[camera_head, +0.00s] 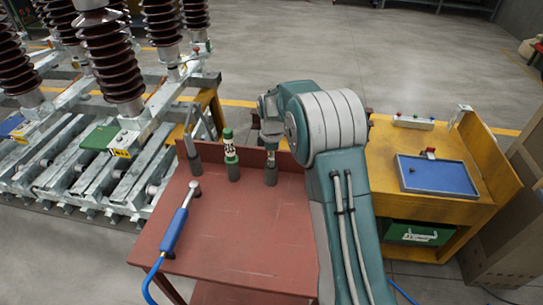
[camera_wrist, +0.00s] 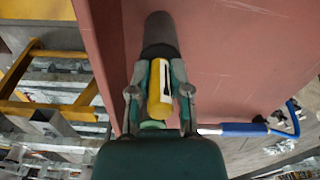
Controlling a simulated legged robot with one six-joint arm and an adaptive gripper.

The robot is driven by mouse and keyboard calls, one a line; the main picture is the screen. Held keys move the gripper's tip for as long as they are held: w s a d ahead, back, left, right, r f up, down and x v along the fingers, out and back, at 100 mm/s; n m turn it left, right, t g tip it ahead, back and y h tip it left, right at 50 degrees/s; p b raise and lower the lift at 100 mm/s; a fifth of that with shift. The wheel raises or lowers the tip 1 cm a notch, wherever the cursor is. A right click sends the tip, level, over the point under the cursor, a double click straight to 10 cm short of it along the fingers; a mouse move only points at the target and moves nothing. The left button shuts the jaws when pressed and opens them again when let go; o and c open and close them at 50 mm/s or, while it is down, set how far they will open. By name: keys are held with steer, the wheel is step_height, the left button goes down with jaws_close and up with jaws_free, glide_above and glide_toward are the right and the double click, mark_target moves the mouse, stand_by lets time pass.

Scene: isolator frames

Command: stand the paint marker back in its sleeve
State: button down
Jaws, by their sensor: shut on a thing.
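The yellow paint marker (camera_wrist: 160,92) with a pale label is between the fingers of my gripper (camera_wrist: 160,78) in the wrist view. My gripper is shut on it. The dark grey sleeve (camera_wrist: 158,35) lies straight beyond the marker, in line with it. In the head view that sleeve (camera_head: 270,174) stands upright near the back edge of the red table, and my gripper (camera_head: 272,143) is right above it. The marker's far end meets the sleeve's mouth in the picture; I cannot tell how far in it is.
A green bottle-like item (camera_head: 230,150) stands in a second holder, left of the sleeve. A third holder (camera_head: 193,160) carries a grey tool. A yellow bench with a blue tray (camera_head: 437,176) is right.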

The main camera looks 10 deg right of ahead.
stand_by(0.3)
steer(key=shift+c, duration=2.4)
jaws_free()
step_height(320, 180, up, 11)
steer(key=shift+w, duration=0.1)
steer(key=shift+r, duration=0.4)
